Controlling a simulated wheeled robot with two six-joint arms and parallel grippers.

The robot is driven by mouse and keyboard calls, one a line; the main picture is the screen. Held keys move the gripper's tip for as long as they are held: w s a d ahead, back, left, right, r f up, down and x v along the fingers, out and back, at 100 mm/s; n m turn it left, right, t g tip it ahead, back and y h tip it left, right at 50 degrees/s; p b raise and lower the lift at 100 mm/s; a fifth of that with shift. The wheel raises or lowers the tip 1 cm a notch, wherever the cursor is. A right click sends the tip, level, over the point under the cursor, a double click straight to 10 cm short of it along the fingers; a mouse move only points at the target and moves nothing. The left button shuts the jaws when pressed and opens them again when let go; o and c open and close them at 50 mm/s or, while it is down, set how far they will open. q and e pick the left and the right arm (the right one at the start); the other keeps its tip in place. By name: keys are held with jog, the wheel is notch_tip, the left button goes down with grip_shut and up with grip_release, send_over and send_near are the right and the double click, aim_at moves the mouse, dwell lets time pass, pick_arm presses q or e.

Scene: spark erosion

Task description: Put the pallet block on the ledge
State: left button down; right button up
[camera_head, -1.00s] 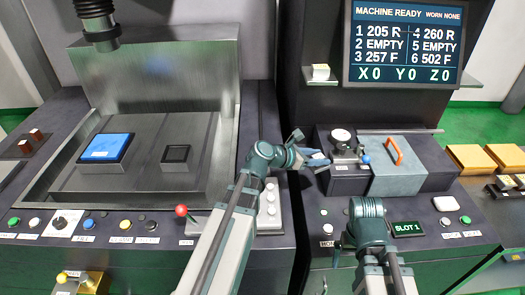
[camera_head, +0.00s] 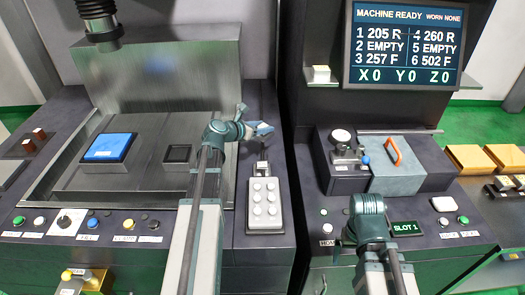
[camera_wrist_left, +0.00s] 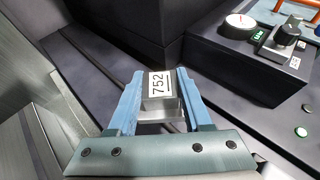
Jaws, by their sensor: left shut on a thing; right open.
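My left gripper (camera_head: 264,129) is shut on a small block (camera_wrist_left: 158,88) with a white label reading 752. In the left wrist view the block sits between the two blue fingers, its silvery lower part towards me. I take it to be the pallet block. In the head view this gripper is raised over the dark console, right of the machine's tank; the block is hard to make out there. My right gripper (camera_head: 340,248) is low by the right console's front, small and partly hidden by its wrist. A pale shelf (camera_head: 470,80) beside the screen may be the ledge; I cannot tell.
A white button pad (camera_head: 264,205) lies in front of the left gripper. A gauge fixture (camera_head: 348,160) and a grey box with an orange handle (camera_head: 397,172) stand on the right console. A blue-topped block (camera_head: 108,147) and a dark square (camera_head: 178,154) are in the tank.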

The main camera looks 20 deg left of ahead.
pick_arm(q)
jog(key=b, duration=0.4)
send_over(263, 154)
notch_tip(263, 154, down, 5)
jog(key=shift+w+a+f, duration=0.1)
jog(key=shift+f, duration=0.1)
notch_tip(263, 154, down, 4)
jog(key=b, duration=0.4)
jog(key=shift+r, duration=0.25)
jog(key=shift+f, duration=0.15)
jog(key=shift+c, duration=1.6)
grip_release()
